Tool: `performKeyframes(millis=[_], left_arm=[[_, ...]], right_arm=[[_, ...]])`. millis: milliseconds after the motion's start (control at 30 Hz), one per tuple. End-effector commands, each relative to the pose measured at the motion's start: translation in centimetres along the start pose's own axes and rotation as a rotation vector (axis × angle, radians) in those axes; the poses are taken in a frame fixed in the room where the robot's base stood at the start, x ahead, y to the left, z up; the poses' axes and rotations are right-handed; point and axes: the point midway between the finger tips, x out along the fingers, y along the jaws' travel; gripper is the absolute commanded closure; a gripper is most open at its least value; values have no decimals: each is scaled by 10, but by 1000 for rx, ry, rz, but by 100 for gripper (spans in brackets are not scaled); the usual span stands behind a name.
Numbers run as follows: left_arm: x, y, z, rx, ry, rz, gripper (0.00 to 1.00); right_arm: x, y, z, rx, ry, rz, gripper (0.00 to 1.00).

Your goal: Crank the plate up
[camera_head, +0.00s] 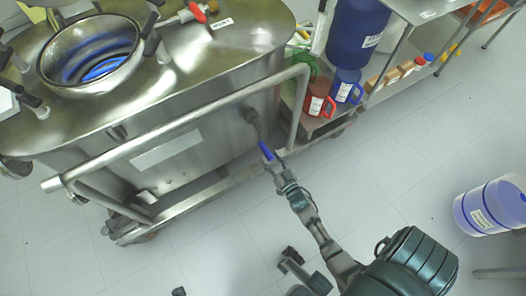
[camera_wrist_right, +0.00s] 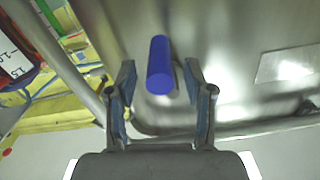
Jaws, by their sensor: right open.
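The crank's blue handle (camera_head: 266,150) sticks out from the side of the steel reactor vessel (camera_head: 230,65), below a dark hub (camera_head: 249,115). My right gripper (camera_head: 272,165) is at the outer end of this handle. In the right wrist view the blue handle (camera_wrist_right: 160,66) lies between the fingertips of my open right gripper (camera_wrist_right: 160,70). A gap shows on each side, so the fingers do not appear to grip it. I cannot tell which part is the plate.
A steel rail (camera_head: 190,118) runs along the vessel's front, close to my right gripper. A cart at the right holds a red jug (camera_head: 318,101), a blue jug (camera_head: 346,86) and a large blue container (camera_head: 355,32). A blue-and-white drum (camera_head: 492,207) stands on the floor at right.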

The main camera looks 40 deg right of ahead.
Motion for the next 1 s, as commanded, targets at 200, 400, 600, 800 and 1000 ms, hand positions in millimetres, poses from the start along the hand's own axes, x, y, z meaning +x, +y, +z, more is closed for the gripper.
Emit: performKeyframes(millis=[200,400,600,800,1000], left_arm=[[-2,-2,12,1,-3,2,60],[-1,-3,13,1,-3,3,60],[0,-3,12,1,-1,3,60],[0,-3,12,1,-1,3,60],[0,-3,12,1,0,3,60]], right_arm=[[26,1,2,1,-2,0,48],[32,0,0,1,0,0,48],[31,0,-1,1,0,0,57],[31,0,0,1,0,0,100],[31,0,0,3,0,0,100]])
